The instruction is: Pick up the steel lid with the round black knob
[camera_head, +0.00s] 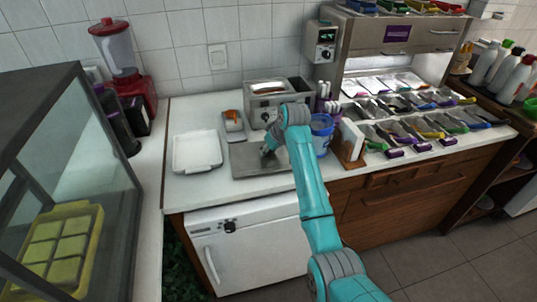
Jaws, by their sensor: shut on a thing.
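The steel lid (244,166) shows as a flat grey rectangular panel on the white counter, to the right of a white tray. My gripper (267,153) points down at the middle of the panel and is shut on it. The round black knob is hidden behind my gripper's fingers, so its contact with the jaws is not visible. The panel looks level, and I cannot tell whether it is clear of the counter.
The white tray (196,168) lies left of the lid. A steel appliance (270,93) stands behind it. A blue tub (321,140) and a wooden holder (347,160) stand close on the right. A glass case (80,170) fills the left.

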